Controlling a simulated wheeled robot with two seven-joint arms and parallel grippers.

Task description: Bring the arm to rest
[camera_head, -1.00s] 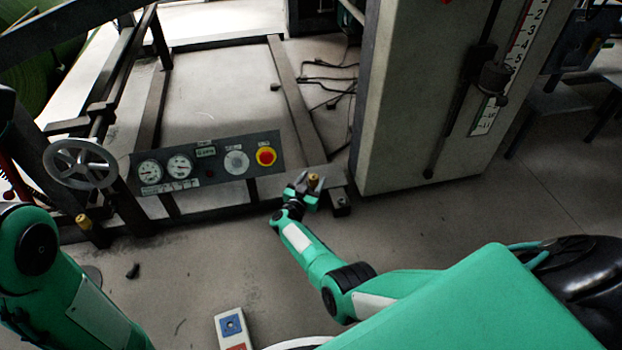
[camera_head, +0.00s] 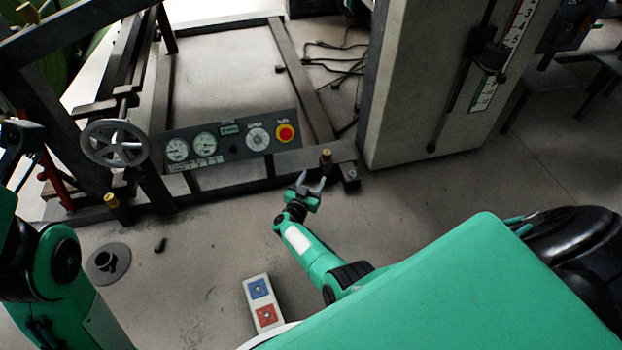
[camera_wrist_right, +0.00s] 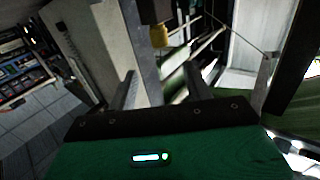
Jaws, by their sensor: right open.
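My right gripper (camera_head: 311,184) is open and empty in the head view, low in front of the machine frame.
A control panel (camera_head: 230,140) with gauges and a red button sits on the frame, beside a handwheel (camera_head: 115,143). A grey cabinet (camera_head: 412,100) stands right of the frame. A box with blue and red buttons (camera_head: 262,303) and a round flanged part (camera_head: 108,262) are below. Open floor lies right.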

